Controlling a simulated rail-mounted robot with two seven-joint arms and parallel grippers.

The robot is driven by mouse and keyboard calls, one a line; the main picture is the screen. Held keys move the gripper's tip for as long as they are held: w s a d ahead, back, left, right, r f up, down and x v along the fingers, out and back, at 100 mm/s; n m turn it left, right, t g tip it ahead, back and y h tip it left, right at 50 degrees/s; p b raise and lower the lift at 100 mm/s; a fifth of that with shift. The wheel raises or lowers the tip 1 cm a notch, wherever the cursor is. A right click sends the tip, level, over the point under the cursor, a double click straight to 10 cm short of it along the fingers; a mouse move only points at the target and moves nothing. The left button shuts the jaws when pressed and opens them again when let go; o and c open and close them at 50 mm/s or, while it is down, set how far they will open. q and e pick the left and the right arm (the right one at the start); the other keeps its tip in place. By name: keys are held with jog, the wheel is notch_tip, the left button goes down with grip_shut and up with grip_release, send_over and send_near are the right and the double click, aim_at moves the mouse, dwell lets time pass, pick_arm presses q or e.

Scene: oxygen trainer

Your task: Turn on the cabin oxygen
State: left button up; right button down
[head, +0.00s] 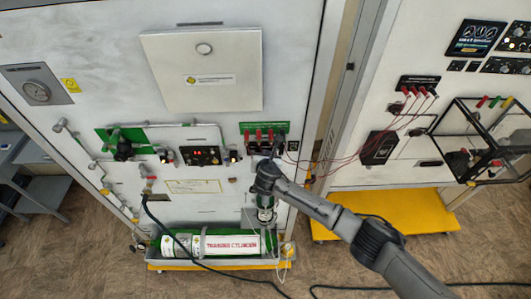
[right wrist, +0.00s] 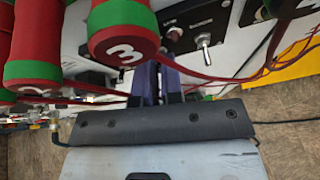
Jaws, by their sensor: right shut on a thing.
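In the head view the white trainer wall carries a green panel with several red handles (head: 258,135). My right gripper (head: 277,152) is at the right end of this panel. In the right wrist view its dark fingers (right wrist: 166,82) reach up below a red handle marked 3 (right wrist: 123,42). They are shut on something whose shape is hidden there. A metal toggle switch (right wrist: 205,42) stands to the right of the fingers. A black control panel (head: 200,155) with small lights and a green panel with a black valve knob (head: 123,149) are farther left. My left gripper is not in view.
A white-and-green training cylinder (head: 228,245) lies in a tray at the wall's foot. A gauge (head: 36,90) is at upper left. Red cables (head: 335,140) hang to the right, towards a black-framed box (head: 470,135). A black hose (head: 215,270) runs across the floor.

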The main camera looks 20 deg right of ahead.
jog(key=shift+r+g, duration=0.1)
jog(key=shift+g, duration=0.2)
jog(key=c, duration=1.3)
grip_release()
jog(key=shift+o, duration=0.2)
jog(key=b+v, duration=0.2)
jog(key=v, duration=1.1)
jog(key=shift+s+r, duration=0.2)
jog(key=shift+s, duration=0.15)
